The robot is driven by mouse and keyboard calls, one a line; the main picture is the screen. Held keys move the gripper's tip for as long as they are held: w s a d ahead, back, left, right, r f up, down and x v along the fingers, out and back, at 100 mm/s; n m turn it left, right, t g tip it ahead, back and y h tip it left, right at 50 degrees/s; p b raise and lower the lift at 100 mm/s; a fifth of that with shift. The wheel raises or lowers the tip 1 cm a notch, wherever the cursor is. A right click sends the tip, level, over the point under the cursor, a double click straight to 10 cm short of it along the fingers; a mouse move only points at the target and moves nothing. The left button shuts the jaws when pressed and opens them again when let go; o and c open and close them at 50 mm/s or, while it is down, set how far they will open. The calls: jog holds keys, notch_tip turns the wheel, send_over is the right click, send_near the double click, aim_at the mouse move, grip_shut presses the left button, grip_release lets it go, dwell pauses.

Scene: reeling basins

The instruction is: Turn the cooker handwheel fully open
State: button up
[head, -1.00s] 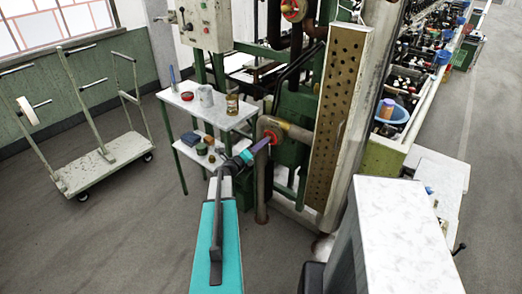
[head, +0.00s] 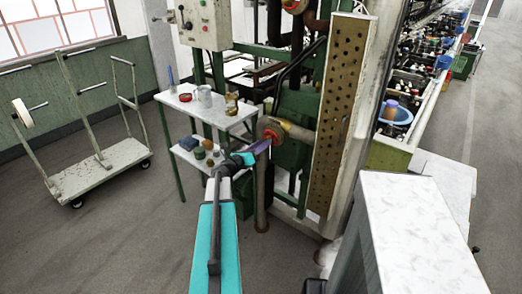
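A small red handwheel (head: 271,133) is on the pipework of the green machine, at the centre of the head view. I take it for the cooker handwheel. My gripper (head: 263,146) has its purple fingers at the lower left edge of this wheel. They overlap the wheel in the picture, but I cannot tell whether they touch or grip it. The finger gap is too small to see. A second red wheel (head: 294,4) is cut off by the top edge of the view.
A white two-level table (head: 235,116) with cups and jars stands close left of my gripper. A perforated panel (head: 343,110) rises just right of the wheel. A trolley (head: 100,170) stands at the left. A white-topped block (head: 415,230) fills the lower right. Floor between trolley and arm is clear.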

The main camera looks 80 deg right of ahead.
jog(key=m+b, duration=0.5)
jog(key=b, duration=0.2)
dwell(0.3)
dwell(0.3)
jog(key=x, duration=0.3)
dwell(0.4)
jog(key=shift+c, duration=0.4)
grip_shut()
jog(key=shift+r+p, duration=0.1)
jog(key=shift+p, duration=0.3)
